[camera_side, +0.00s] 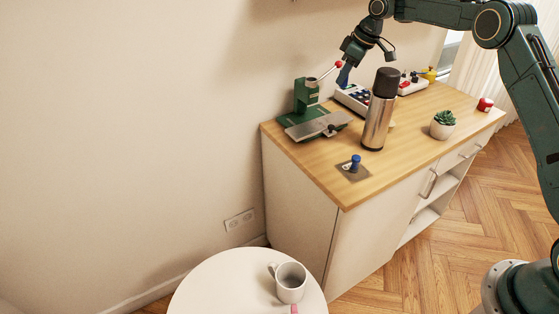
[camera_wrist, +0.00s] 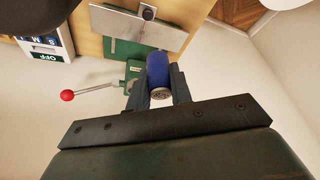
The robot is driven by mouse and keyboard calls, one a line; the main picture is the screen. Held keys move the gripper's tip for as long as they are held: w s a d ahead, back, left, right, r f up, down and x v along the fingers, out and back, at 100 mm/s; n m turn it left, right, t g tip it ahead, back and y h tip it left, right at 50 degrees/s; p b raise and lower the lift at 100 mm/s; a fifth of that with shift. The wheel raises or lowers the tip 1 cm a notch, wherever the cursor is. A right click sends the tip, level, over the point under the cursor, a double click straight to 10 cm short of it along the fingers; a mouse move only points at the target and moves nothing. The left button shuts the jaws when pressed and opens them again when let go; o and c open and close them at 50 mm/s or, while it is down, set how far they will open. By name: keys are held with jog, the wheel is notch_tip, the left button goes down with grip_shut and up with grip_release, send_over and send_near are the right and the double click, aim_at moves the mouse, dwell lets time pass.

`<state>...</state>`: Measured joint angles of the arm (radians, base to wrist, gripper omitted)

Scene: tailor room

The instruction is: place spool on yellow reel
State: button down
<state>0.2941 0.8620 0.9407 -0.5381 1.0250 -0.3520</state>
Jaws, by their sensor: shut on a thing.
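My gripper (camera_side: 344,72) is shut on a blue spool (camera_wrist: 158,72), which sits between the two fingers in the wrist view. In the side view the spool (camera_side: 343,76) shows as a small blue shape under the gripper, above the back of the counter, just right of the green machine. A small yellow thing (camera_side: 429,74) stands at the far back of the counter, right of the gripper; it is too small to tell whether it is the yellow reel. No yellow shows in the wrist view.
A green machine (camera_side: 306,96) with a red-knobbed lever (camera_side: 338,64) stands close by. The front middle is clear.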

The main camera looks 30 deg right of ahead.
jog(key=s+d+r+m+h, duration=0.1)
jog(key=s+d+m+h, duration=0.1)
jog(key=d+m, duration=0.65)
jog(key=s+d+r+m+h, duration=0.1)
jog(key=s+d+m+h, duration=0.15)
jog(key=d, duration=1.05)
jog(key=shift+y, duration=0.25)
jog(key=f, duration=1.9)
jog(key=shift+w+d+f, duration=0.15)
jog(key=shift+w+f, duration=0.2)
jog(key=shift+f, duration=0.1)
jog(key=c, duration=1.3)
grip_release()
jog(key=shift+o, duration=0.2)
jog(key=v, duration=1.2)
jog(key=shift+s, duration=0.25)
